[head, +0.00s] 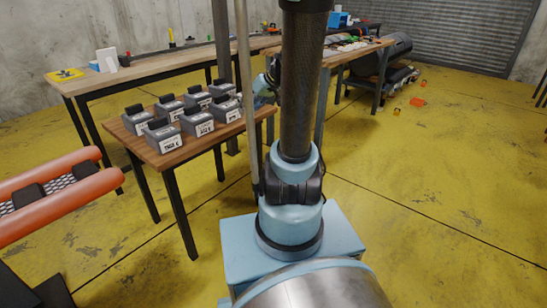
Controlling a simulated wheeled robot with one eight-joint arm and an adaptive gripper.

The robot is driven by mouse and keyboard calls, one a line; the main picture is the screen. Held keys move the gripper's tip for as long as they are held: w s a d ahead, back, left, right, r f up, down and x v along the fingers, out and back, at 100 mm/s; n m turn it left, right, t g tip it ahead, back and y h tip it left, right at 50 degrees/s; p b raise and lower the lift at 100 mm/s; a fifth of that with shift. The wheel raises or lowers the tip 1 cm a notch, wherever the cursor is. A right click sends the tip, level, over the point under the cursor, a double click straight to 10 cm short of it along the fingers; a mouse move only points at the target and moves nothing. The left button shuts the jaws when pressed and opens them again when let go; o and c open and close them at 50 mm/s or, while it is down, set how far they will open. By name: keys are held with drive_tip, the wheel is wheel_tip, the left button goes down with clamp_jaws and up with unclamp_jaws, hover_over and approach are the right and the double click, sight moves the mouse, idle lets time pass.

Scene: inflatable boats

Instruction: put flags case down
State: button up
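Several grey cases with black handles and white labels stand on a small wooden table (180,154) left of my arm in the head view. The labels are too small to read, so I cannot tell which one is the flags case. A front case (163,138) stands near the table's near edge, and another case (226,108) stands near its right end. The light-blue end part of my arm shows beside that right end, partly behind a pole and my own dark arm link. My gripper's fingers cannot be made out, nor whether they hold anything.
A long wooden workbench (150,72) stands along the wall behind the small table. Another table (345,53) with goods is at the back right. An orange tubular object (60,178) is at the left. The yellow floor (450,180) on the right is mostly clear.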

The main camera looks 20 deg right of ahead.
drive_tip(key=s+d+f+m+g+h, duration=0.1)
drive_tip(key=s+d+f+m+h, duration=0.1)
drive_tip(key=s, duration=1)
drive_tip(key=s+d+f+m+g+h, duration=0.1)
drive_tip(key=s+f+h, duration=0.3)
drive_tip(key=s, duration=0.9)
wheel_tip(320, 180, down, 2)
drive_tip(key=shift+d+f+m+g, duration=0.1)
drive_tip(key=shift+d+m+g, duration=0.25)
drive_tip(key=shift+m+g, duration=0.4)
drive_tip(key=shift+w+f, duration=0.15)
drive_tip(key=shift+w, duration=0.3)
